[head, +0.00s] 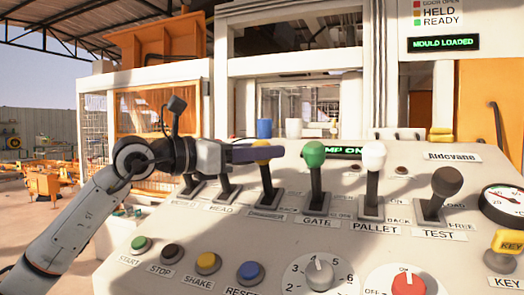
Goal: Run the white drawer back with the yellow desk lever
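The yellow-knobbed desk lever (262,163) stands upright on the console, third from the left in the lever row. My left gripper (262,154) reaches in from the left, with its dark finger across the front of the yellow knob. A little yellow shows above and below the finger. The far finger is hidden, so I cannot tell whether the gripper is open or shut, or whether it touches the knob. I cannot make out a white drawer. My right gripper is not in view.
A green-knobbed GATE lever (314,156) stands just right of the yellow one, then a white PALLET lever (373,160) and a dark TEST lever (446,183). Two dark levers sit below my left gripper. Buttons and dials line the console front. A sign (444,43) reads MOULD LOADED.

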